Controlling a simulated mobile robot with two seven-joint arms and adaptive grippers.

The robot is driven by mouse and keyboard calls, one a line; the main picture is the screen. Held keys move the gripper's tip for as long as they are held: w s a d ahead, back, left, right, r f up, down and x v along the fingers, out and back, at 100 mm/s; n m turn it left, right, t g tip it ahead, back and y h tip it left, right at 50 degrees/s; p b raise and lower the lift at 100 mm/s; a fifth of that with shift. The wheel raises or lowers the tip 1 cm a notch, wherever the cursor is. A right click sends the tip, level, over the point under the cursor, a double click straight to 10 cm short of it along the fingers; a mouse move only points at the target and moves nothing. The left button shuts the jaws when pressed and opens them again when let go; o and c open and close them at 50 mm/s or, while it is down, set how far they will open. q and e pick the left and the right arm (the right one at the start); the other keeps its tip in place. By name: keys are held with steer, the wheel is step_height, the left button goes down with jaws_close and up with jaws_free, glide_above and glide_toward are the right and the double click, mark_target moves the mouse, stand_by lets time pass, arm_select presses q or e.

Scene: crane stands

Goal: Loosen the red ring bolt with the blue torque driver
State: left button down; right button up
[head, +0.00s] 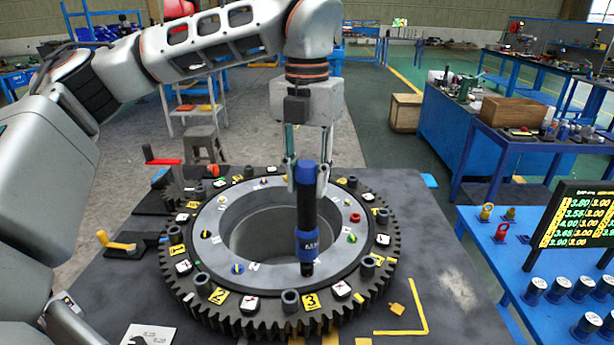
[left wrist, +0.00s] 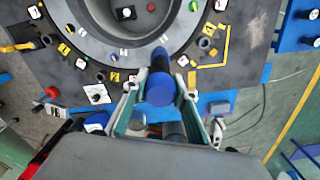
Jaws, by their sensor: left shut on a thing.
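The blue torque driver (head: 307,215) has a blue cap, a black shaft and a blue lower collar. It stands roughly upright in my left gripper (head: 307,178), which is shut on its upper part. Its lower end appears in front of the inner grey ring's near side; I cannot tell whether it touches. In the left wrist view, the driver's blue end (left wrist: 160,88) is between the fingers of the left gripper (left wrist: 160,100). A red ring bolt (head: 355,217) sits on the grey ring's right side, apart from the driver. My right gripper is not in view.
The large black toothed ring (head: 215,318) lies on a dark table (head: 435,250) with several upright sockets and numbered yellow tags around it. A yellow-handled tool (head: 117,243) lies at left. A blue bench (head: 500,260) with a display board (head: 575,218) stands at right.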

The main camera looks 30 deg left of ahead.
mark_target(308, 164)
arm_select(q)
steer(key=shift+s+f+p, duration=0.1)
steer(key=shift+p, duration=0.85)
stand_by(3.4)
steer(key=shift+r+p, duration=0.6)
steer(key=shift+r, duration=0.05)
steer(key=shift+r+p, duration=0.65)
steer(key=shift+r, duration=1.45)
steer(key=shift+d, duration=0.1)
